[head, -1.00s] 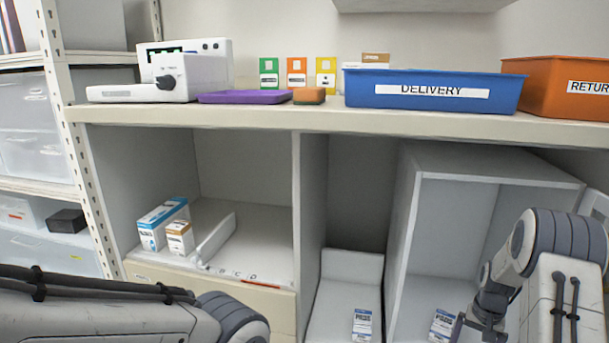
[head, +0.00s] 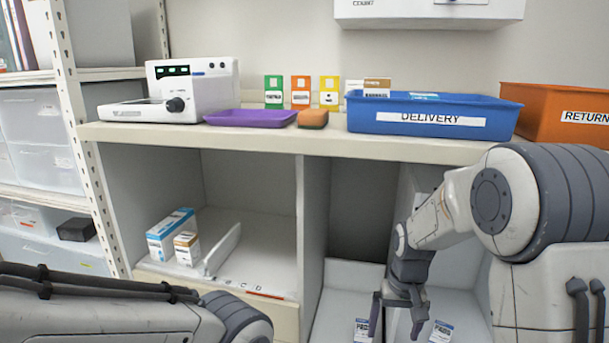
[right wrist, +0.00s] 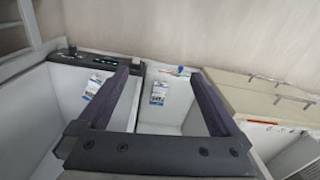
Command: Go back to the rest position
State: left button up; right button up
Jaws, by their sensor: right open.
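My right gripper (head: 393,318) hangs at the lower right in the head view, pointing down in front of the lower bins. Its two fingers are apart, with nothing between them. The right wrist view also shows the open gripper (right wrist: 165,95), with white boxes beyond it. My left arm comes in at the lower left of the head view, but its gripper is outside the picture.
The shelf (head: 290,140) holds a white device (head: 192,92), a purple tray (head: 250,118), a blue DELIVERY bin (head: 362,122) and an orange RETURN bin (head: 550,105). Two boxes (head: 172,232) stand in the left compartment. Small boxes (head: 362,329) lie in the lower bins.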

jog(key=s+a+r+n+p, duration=0.4)
jog(key=s+a+r+n, duration=0.1)
jog(key=s+a+r, duration=0.6)
jog(key=s+a+r+n+p, duration=0.2)
jog(key=s, duration=0.5)
jog(key=s+a+r+n+p, duration=0.1)
jog(key=s+r+n+p, duration=0.15)
jog(key=s, duration=0.55)
notch_tip(320, 180, up, 37)
jog(key=p, duration=3.6)
jog(key=shift+w+a+r+m+y, duration=0.15)
jog(key=shift+w+m+y, duration=0.25)
jog(key=shift+w+m, duration=0.05)
jog(key=shift+c, duration=0.3)
